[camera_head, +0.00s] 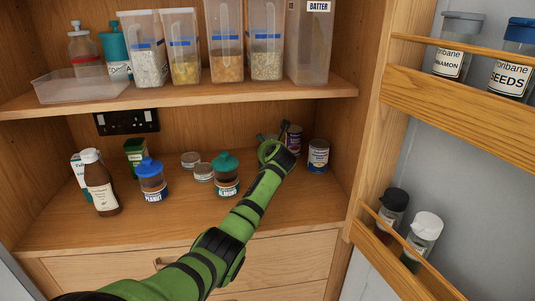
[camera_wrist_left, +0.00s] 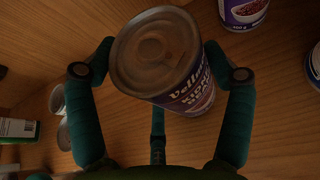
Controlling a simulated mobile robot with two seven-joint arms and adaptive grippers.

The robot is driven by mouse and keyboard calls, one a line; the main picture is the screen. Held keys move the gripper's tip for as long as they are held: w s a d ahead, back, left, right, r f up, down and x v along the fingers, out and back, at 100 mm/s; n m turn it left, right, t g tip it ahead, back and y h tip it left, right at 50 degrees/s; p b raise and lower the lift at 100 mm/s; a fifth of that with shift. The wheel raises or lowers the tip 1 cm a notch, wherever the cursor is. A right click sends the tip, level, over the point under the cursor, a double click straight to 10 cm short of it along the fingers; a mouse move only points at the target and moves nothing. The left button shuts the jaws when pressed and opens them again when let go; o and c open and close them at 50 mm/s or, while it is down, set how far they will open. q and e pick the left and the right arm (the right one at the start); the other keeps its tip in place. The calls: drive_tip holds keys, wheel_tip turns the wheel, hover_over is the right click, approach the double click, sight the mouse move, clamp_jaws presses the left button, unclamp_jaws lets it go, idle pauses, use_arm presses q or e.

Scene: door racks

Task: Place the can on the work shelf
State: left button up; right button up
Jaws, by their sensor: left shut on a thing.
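My left gripper (camera_head: 280,146) reaches into the back right of the lower work shelf (camera_head: 110,230). In the left wrist view the gripper (camera_wrist_left: 160,75) is shut around a can (camera_wrist_left: 185,85) with a dull metal lid and a purple and white label. The can looks tilted in that view; whether it touches the shelf cannot be told. In the head view the gripper and arm hide much of that spot. A purple can (camera_head: 294,139) shows just behind the gripper, and a blue-and-white can (camera_head: 318,156) stands to the right. My right gripper is not in view.
Jars with blue (camera_head: 152,180) and teal (camera_head: 226,175) lids, a brown bottle (camera_head: 100,183) and small tins (camera_head: 203,172) stand on the work shelf. An upper shelf (camera_head: 190,98) with containers is overhead. The door rack (camera_head: 460,105) is at right. The shelf's front is clear.

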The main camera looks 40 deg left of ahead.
use_arm(q)
drive_tip(key=shift+w+f, duration=0.1)
drive_tip(key=shift+f, duration=0.55)
drive_tip(key=o, duration=1.3)
drive_tip(key=shift+f, duration=0.2)
drive_tip(key=shift+r, duration=0.2)
drive_tip(key=v, duration=1.2)
